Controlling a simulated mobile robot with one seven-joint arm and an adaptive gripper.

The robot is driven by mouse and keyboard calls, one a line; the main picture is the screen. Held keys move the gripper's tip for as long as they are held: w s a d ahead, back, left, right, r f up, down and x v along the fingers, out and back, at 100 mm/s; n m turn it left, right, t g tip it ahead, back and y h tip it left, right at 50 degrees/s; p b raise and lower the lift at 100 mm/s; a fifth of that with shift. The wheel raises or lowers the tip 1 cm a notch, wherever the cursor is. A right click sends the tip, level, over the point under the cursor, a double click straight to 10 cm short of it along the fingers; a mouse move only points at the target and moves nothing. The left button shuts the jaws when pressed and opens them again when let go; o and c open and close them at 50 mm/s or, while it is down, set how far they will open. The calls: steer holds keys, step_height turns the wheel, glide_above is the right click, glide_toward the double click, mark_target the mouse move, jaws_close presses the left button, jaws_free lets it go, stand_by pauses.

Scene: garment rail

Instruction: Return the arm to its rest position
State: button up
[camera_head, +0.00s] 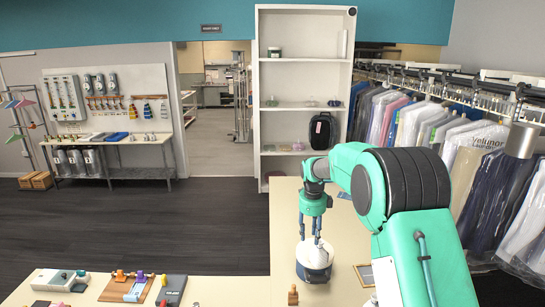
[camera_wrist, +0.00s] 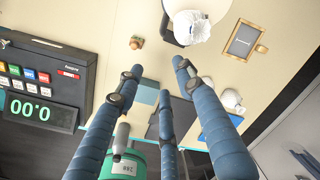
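My green arm reaches out over the cream counter (camera_head: 345,235). My gripper (camera_head: 312,240) hangs from its end, pointing down near a round white and dark-blue container (camera_head: 314,262). In the wrist view the three blue fingers of my gripper (camera_wrist: 158,78) are spread apart with nothing between them. The container, with a crumpled white item (camera_wrist: 190,27) at it, lies beyond the fingertips at the top of the wrist view. I cannot tell from the head view how far the fingertips are from the container.
A register with a lit display (camera_wrist: 42,108) and a framed card (camera_wrist: 243,40) are on the counter. A small wooden knob-like object (camera_head: 293,295) stands near the container. Bagged garments (camera_head: 480,190) hang at the right. A white shelf (camera_head: 290,77) stands behind. Dark floor at left is open.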

steer(key=s+a+r+n+b, duration=0.25)
steer(key=s+a+n, duration=0.3)
steer(key=s, duration=0.45)
steer(key=s+d+r+n+t+b, duration=0.1)
steer(key=s+d+r+n+b, duration=0.15)
steer(key=s, duration=0.45)
steer(key=s+d+r+n+b, duration=0.2)
steer(key=s+n, duration=0.1)
steer(key=s, duration=0.4)
steer(key=s+d+r+n+t+b, duration=0.1)
steer(key=s+d+r+n+b, duration=0.15)
steer(key=s, duration=0.35)
steer(key=s+d+f+n+t+b, duration=0.1)
steer(key=s+f+n+b, duration=0.1)
steer(key=s, duration=0.6)
steer(key=s+d+f+n+t+b, duration=0.1)
steer(key=s+f+n+b, duration=0.1)
steer(key=s, duration=0.6)
steer(key=s+f+n+b, duration=0.2)
steer(key=s+f+n, duration=0.1)
steer(key=s+n, duration=0.3)
steer(key=shift+s+d+f+t, duration=0.15)
steer(key=shift+s+d+t, duration=0.25)
steer(key=shift+s, duration=0.8)
steer(key=shift+b, duration=0.3)
